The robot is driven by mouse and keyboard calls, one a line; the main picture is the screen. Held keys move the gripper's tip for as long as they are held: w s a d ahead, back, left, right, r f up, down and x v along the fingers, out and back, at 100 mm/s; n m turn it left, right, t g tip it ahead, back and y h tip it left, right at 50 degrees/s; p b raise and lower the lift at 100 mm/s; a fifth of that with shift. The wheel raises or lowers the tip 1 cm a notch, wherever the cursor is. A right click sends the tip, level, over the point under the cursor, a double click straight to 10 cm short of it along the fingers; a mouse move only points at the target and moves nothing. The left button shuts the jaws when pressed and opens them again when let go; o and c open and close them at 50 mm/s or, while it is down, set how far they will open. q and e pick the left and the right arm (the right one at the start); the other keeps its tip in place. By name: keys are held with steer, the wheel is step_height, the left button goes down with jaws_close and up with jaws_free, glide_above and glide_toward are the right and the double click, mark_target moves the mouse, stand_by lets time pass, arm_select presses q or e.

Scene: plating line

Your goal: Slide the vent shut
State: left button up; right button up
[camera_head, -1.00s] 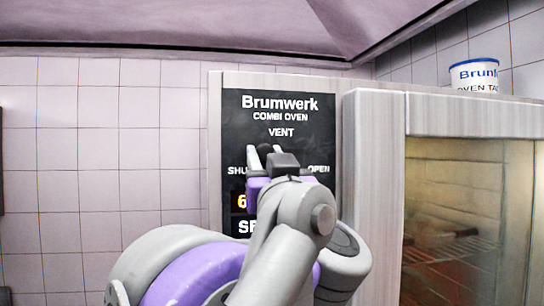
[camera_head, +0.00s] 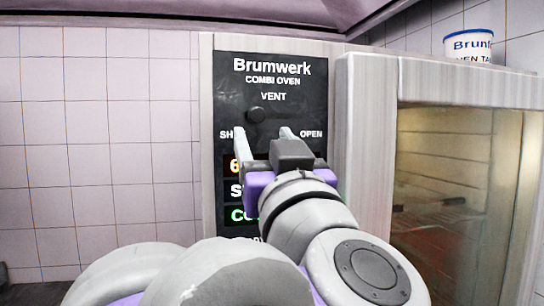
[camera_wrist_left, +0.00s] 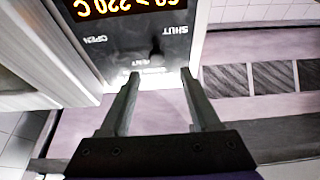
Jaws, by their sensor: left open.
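The vent knob (camera_head: 256,115) is a small dark round knob on the black oven panel (camera_head: 318,110), under the word VENT. It sits between the SHUT and OPEN labels, nearer SHUT. The knob also shows in the left wrist view (camera_wrist_left: 155,48), where the panel appears upside down. My left gripper (camera_head: 263,134) is open and empty, its two pale fingers apart just below the knob in the head view. In the wrist view the fingertips are apart from the knob, which shows beyond the gap between them. My right gripper is not in view.
The oven door (camera_head: 365,130) with its glass window stands right of the panel and juts forward. A white and blue tub (camera_head: 468,46) stands on top of the oven. A tiled wall (camera_head: 100,130) lies to the left. My left arm covers the lower panel.

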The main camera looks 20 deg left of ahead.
arm_select(q)
steer(key=shift+v, duration=1.5)
